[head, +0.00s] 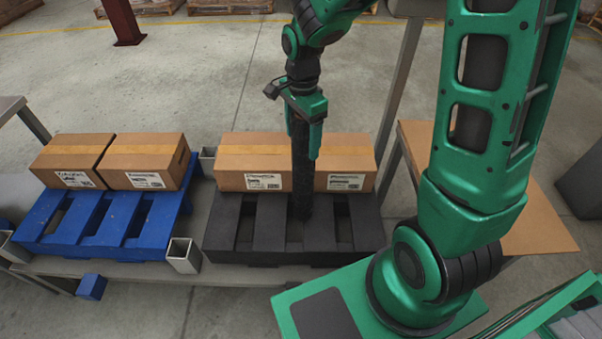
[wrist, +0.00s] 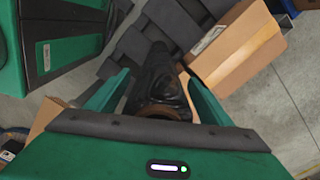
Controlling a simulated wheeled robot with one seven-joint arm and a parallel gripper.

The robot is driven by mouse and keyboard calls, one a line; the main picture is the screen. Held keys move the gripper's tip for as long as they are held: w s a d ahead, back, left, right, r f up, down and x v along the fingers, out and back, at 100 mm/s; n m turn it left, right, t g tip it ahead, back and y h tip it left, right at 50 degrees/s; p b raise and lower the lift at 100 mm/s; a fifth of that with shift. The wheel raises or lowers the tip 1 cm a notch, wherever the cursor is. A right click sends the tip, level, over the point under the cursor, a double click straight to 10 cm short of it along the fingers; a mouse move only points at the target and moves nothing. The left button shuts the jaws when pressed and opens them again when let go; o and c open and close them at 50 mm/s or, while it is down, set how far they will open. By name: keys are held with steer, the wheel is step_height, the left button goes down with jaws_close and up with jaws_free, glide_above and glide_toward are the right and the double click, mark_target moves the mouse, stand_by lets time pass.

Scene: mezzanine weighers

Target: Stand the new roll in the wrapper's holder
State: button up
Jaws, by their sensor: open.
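A tall black roll (head: 302,180) stands upright, its lower end at the black pallet (head: 228,225) and its body in front of the cartons there. In the wrist view the roll (wrist: 155,88) shows with a brown core ring at its near end. My gripper (head: 302,145) is above the pallet, pointing down, with its fingers on either side of the roll's upper part. In the wrist view my gripper (wrist: 157,80) is open, the roll between its fingers. I cannot tell whether the fingers touch it. I cannot make out the wrapper's holder.
Two cartons (head: 252,160) (head: 345,160) sit on the black pallet. A blue pallet (head: 60,235) at left bears two more cartons (head: 75,155) (head: 148,160). Square steel posts (head: 184,256) stand beside the pallets. A brown-topped table (head: 545,225) is at right. Open floor lies behind.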

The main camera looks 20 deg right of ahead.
steer(key=shift+f, duration=0.6)
jaws_close()
steer(key=shift+r, duration=0.1)
